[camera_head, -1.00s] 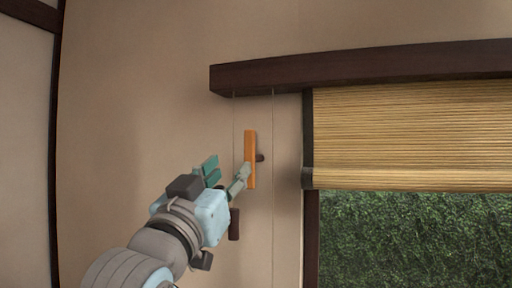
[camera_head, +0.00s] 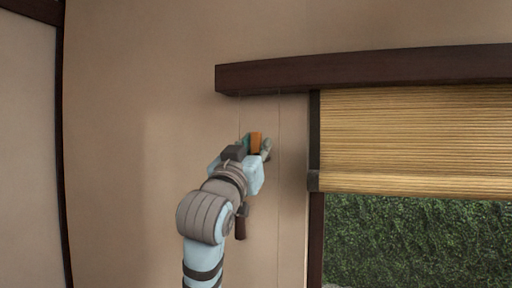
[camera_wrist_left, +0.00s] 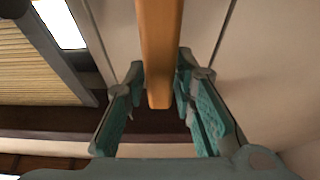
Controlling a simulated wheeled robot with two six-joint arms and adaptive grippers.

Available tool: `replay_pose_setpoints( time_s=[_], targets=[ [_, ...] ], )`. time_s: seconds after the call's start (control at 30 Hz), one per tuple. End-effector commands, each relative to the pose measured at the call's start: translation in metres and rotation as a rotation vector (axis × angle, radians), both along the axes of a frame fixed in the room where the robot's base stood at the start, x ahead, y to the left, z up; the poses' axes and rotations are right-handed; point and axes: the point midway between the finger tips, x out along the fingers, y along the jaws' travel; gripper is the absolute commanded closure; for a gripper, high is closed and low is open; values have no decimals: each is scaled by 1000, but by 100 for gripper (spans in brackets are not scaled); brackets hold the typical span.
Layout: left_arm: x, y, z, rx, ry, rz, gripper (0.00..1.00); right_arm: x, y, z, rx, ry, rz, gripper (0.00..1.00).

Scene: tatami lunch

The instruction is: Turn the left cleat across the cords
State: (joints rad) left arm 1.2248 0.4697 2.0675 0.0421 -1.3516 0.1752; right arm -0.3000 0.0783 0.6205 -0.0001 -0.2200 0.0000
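The left cleat, an orange wooden bar (camera_head: 256,142), is on the wall below the dark beam. In the head view only its upper part shows and my left gripper hides the rest. In the left wrist view the bar (camera_wrist_left: 158,50) runs between the two fingers, its near end pointing toward the palm. My left gripper (camera_wrist_left: 160,80) is open around it, with narrow gaps on both sides. In the head view my left gripper (camera_head: 257,148) is at the wall. Thin cords (camera_head: 279,125) hang down the wall beside the cleat. My right gripper is not in view.
A dark wooden beam (camera_head: 370,70) runs above. A bamboo blind (camera_head: 420,140) covers the upper window at the right, with green hedge (camera_head: 415,235) below it. A dark brown piece (camera_head: 241,222) shows below my gripper. The wall at left is bare.

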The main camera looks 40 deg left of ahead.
Motion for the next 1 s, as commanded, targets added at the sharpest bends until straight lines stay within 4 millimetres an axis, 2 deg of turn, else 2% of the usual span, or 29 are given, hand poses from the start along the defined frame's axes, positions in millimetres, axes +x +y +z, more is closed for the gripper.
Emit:
replay_pose_setpoints(
  time_s=[0.03, 0.1, 0.57, 0.77, 1.0],
  targets=[
    [0, 0, 0, 0, 0, 0, 89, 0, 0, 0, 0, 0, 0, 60],
    [0, 0, 0, 0, 0, 0, 100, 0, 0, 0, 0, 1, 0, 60],
    [1, -2, 1, 59, 22, -1, 100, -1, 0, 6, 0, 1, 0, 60],
    [2, -5, 2, 175, 63, 1, 100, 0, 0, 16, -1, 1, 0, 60],
    [4, -11, 1, 375, 134, 0, 100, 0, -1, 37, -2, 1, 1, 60]
  ],
)
